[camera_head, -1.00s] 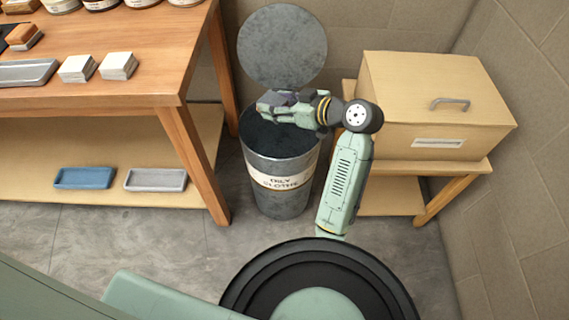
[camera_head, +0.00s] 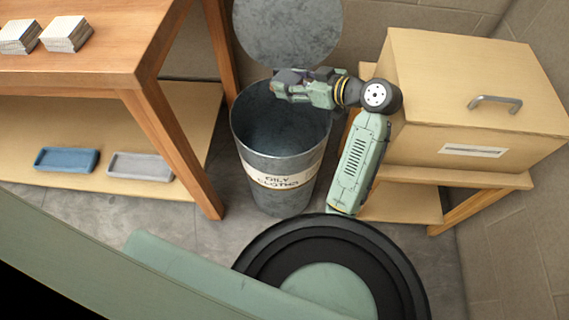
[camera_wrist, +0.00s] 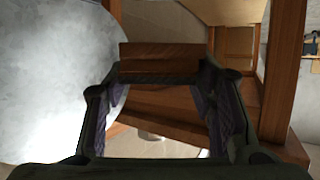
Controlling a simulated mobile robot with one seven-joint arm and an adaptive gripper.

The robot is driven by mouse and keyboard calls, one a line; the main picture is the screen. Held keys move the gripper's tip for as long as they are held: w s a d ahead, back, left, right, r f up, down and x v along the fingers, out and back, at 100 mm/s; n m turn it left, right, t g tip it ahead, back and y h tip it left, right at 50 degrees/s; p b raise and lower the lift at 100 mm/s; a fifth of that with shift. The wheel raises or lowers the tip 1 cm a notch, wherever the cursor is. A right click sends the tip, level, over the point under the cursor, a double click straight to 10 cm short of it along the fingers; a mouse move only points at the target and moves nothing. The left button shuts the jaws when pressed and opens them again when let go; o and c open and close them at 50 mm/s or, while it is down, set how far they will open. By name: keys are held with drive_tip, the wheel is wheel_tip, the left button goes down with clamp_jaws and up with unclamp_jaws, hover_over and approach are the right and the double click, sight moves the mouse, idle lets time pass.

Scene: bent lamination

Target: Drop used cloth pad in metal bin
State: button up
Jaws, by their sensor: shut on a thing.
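The metal bin (camera_head: 250,150) stands on the floor with a label reading "OILY CLOTHS". Its round lid (camera_head: 288,28) is raised behind the open mouth; a large grey disc, likely this lid (camera_wrist: 50,75), fills the left of the wrist view. My gripper (camera_head: 283,84) is over the back part of the bin's mouth, level with the lower edge of the lid. In the wrist view its fingers are apart, with a brown block-like thing (camera_wrist: 160,57) between the tips. This seems to be the held cloth pad, but its details are dark. In the head view the pad is hardly distinguishable.
A wooden workbench (camera_head: 110,72) stands at left, with white pad stacks (camera_head: 66,33) on top. Blue (camera_head: 67,159) and grey (camera_head: 141,166) trays lie on its lower shelf. A tan box (camera_head: 470,100) sits on a stand close to the right of my arm.

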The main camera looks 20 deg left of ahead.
wheel_tip(320, 180, down, 6)
drive_tip(key=b, duration=0.3)
drive_tip(key=shift+b, duration=0.4)
drive_tip(key=o, duration=1.1)
drive_tip(key=shift+c, duration=0.2)
wheel_tip(320, 180, up, 10)
drive_tip(key=shift+r, duration=0.1)
